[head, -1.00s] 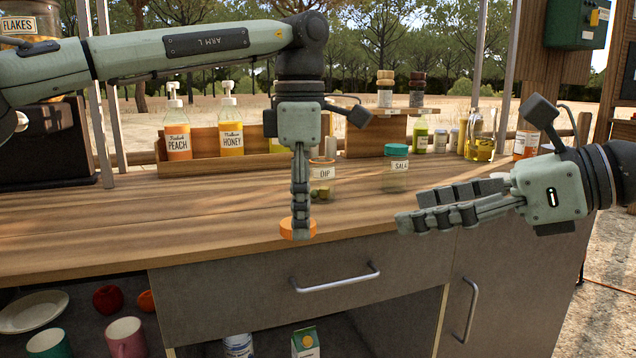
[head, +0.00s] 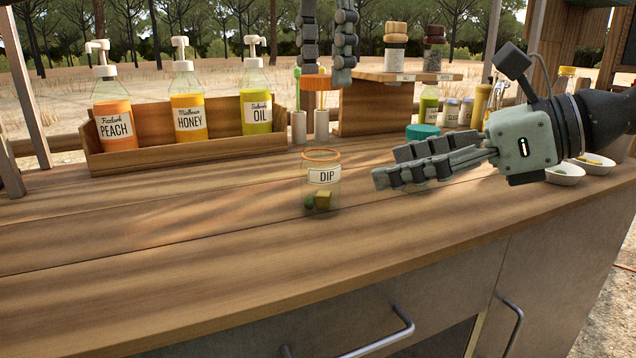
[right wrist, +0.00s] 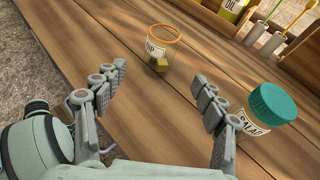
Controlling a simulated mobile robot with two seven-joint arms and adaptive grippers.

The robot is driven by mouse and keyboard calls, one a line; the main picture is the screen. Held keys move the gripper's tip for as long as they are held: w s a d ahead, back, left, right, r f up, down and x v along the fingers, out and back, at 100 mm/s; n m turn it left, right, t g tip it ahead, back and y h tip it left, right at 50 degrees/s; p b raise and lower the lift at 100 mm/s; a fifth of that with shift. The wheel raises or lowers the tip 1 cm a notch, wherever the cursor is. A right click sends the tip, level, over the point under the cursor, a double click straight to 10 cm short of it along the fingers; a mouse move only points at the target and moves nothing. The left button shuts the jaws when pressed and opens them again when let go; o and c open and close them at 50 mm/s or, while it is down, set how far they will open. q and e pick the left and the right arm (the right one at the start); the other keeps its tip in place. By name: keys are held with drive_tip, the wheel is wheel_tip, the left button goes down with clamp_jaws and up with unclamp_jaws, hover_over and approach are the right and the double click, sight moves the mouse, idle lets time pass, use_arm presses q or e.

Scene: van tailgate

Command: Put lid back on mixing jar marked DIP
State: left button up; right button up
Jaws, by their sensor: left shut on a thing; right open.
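The glass jar marked DIP (head: 321,190) stands upright and open on the wooden counter, with an orange rim and green and yellow pieces inside. It also shows in the right wrist view (right wrist: 156,50). My left gripper (head: 325,75) comes down from the top of the head view, shut on the orange lid (head: 323,82). It holds the lid above the jar in the picture, clear of the rim. My right gripper (head: 378,167) is open and empty to the right of the jar. In the right wrist view its fingers (right wrist: 160,92) are spread apart, with the jar beyond them.
A jar with a teal lid (head: 422,132), marked SALAD in the right wrist view (right wrist: 262,112), stands behind my right gripper. A wooden rack (head: 160,150) of pump bottles is at the back left. The counter (head: 150,235) left and front of the DIP jar is clear.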

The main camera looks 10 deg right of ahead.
sight(339, 177)
drive_tip(key=x, duration=1.2)
clamp_jaws()
use_arm(q)
drive_tip(key=shift+f, duration=2.5)
